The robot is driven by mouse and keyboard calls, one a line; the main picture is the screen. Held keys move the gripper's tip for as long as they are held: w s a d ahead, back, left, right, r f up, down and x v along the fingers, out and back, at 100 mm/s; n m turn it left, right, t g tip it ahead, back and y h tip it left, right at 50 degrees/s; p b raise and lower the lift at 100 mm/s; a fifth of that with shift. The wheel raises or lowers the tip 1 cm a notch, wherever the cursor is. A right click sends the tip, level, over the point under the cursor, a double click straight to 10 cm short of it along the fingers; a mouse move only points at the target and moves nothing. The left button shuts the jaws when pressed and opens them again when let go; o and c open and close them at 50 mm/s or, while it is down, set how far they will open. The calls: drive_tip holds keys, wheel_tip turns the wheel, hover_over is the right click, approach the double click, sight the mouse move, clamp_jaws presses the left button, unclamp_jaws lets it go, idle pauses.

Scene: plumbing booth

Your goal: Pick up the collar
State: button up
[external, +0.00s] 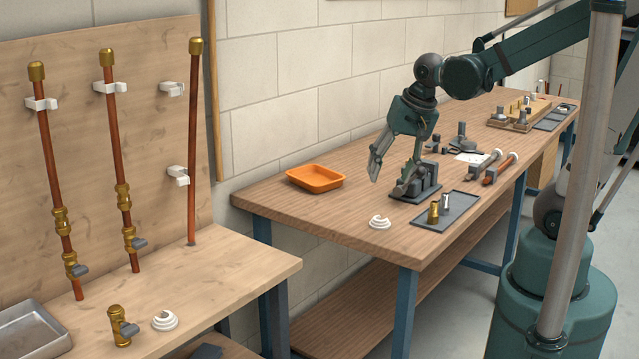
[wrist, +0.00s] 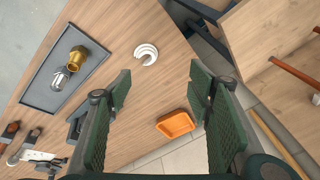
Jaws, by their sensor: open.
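No label marks the collar, so I cannot tell for sure which piece it is. A brass cylindrical fitting (external: 433,212) and a silver one (external: 445,203) stand on a dark grey tray (external: 460,207) at the front of the wooden bench. In the wrist view the brass fitting (wrist: 77,56) and the silver one (wrist: 60,79) are left of my fingers. A white coiled ring (external: 380,222) lies flat near the bench's front corner; it also shows in the wrist view (wrist: 147,53). My gripper (external: 390,174) is open and empty above the bench, apart from these pieces.
A dark vise-like fixture (external: 417,187) stands on the bench close to my gripper. An orange tray (external: 315,178) is at the back left. Tools lie farther right. A lower bench (external: 215,270) with copper pipes is at the left. Bench wood between orange tray and white ring is clear.

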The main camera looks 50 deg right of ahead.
drive_tip(key=w+f+m+g+p, duration=0.1)
drive_tip(key=w+m+p, duration=0.1)
drive_tip(key=m, duration=0.1)
drive_tip(key=m+g+p, duration=0.3)
drive_tip(key=m+p, duration=0.1)
drive_tip(key=m, duration=0.3)
approach(379, 222)
drive_tip(key=d, duration=0.2)
drive_tip(key=shift+w+f+m, duration=0.3)
drive_tip(key=shift+w+f, duration=0.1)
drive_tip(key=shift+f, duration=0.1)
drive_tip(key=shift+f, duration=0.1)
drive_tip(key=shift+f+b, duration=0.4)
drive_tip(key=shift+f, duration=0.8)
drive_tip(key=shift+f, duration=0.15)
drive_tip(key=shift+f+b, duration=0.5)
drive_tip(key=shift+f, duration=1.95)
drive_tip(key=shift+c, duration=0.4)
drive_tip(key=c, duration=0.8)
